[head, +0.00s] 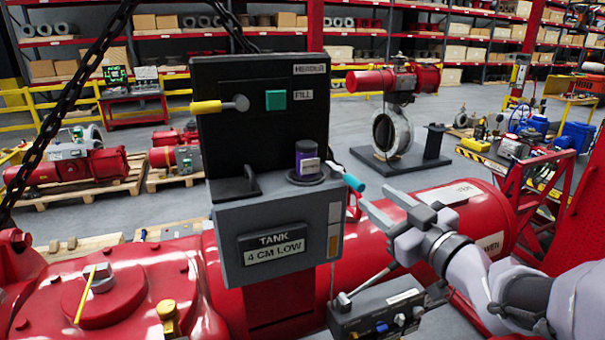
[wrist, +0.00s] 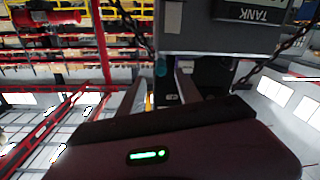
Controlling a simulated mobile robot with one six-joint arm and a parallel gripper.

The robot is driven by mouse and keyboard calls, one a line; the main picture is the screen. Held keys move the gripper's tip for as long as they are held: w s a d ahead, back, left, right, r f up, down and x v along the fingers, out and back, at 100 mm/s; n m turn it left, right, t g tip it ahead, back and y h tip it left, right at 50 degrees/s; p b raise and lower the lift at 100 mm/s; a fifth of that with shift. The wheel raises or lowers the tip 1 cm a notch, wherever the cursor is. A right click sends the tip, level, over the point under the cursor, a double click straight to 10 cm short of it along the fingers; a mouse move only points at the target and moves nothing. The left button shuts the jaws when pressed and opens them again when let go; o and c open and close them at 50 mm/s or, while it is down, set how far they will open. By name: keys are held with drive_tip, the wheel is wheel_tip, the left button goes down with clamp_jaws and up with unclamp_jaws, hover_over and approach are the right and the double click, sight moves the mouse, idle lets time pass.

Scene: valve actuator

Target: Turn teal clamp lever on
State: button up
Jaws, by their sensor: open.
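The teal clamp lever (head: 354,183) sticks out from the right side of the grey tank control box (head: 230,225), its teal end pointing down and to the right. My gripper (head: 376,204) is open and empty, just right of and below the lever, apart from it as far as I can tell. In the wrist view, which shows the box upside down, a small teal part (wrist: 161,64) lies between and beyond my open fingers (wrist: 162,88). The lever's pivot is mostly hidden there.
A yellow-handled lever (head: 206,107) and a teal square button (head: 275,100) sit on the black panel. A chain hangs at left.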

sight(362, 187)
drive_tip(key=p+x, duration=0.1)
drive_tip(key=x, duration=0.7)
drive_tip(key=shift+w+a+r, duration=0.1)
drive_tip(key=shift+w+a, duration=0.05)
clamp_jaws()
idle(1.0)
